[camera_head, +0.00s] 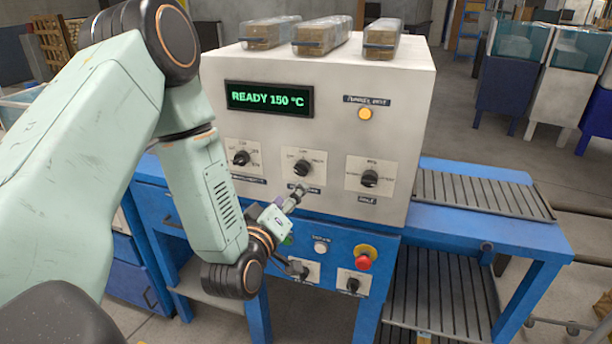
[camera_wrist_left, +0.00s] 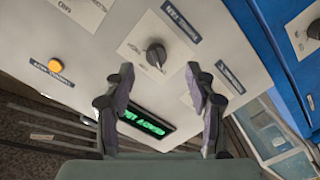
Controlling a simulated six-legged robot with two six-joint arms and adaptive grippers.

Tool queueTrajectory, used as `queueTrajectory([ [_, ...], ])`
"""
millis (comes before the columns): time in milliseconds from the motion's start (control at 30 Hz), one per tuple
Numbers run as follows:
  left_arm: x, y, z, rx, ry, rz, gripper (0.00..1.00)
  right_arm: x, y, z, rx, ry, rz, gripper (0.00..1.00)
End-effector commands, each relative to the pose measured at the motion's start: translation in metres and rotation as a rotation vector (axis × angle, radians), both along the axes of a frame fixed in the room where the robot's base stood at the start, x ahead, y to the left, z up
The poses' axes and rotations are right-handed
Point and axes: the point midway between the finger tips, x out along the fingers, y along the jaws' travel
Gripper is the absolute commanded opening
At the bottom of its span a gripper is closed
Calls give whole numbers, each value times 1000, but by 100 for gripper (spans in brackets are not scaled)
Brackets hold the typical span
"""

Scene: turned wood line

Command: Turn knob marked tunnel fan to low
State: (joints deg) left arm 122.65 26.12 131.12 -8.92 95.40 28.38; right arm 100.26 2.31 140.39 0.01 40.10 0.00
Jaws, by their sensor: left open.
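A white panel (camera_head: 325,140) carries three black knobs in a row: left knob (camera_head: 240,158), middle knob (camera_head: 302,167) and right knob (camera_head: 370,178). The label under the middle knob is partly covered by my gripper, and its words are too small to read surely. My left gripper (camera_head: 297,193) is in front of the panel, just below the middle knob. In the left wrist view the fingers (camera_wrist_left: 160,72) are open and apart, with the middle knob (camera_wrist_left: 155,54) ahead between and slightly beyond the tips. No contact shows. The knob's exact setting is unclear. My right gripper is in neither view.
A display (camera_head: 269,99) reads READY 150 °C. An orange button (camera_head: 365,114) is at upper right. The blue lower panel holds a red mushroom button (camera_head: 363,262), a white button (camera_head: 320,247) and two more knobs near my wrist. A roller conveyor (camera_head: 480,193) extends right.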

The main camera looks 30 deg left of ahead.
Motion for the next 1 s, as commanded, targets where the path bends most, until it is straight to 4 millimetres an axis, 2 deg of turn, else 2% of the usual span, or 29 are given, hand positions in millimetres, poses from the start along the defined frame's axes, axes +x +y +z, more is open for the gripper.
queueTrajectory([
  [100, 0, 5, 11, -25, -58, 17, 56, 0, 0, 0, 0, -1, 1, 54],
  [267, 8, 9, 14, -45, -78, 25, 56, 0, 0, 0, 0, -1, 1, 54],
  [700, 66, 23, 13, -44, -73, 22, 56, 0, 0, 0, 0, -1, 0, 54],
  [1000, 73, 24, 13, -46, -71, 20, 56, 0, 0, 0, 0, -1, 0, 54],
])
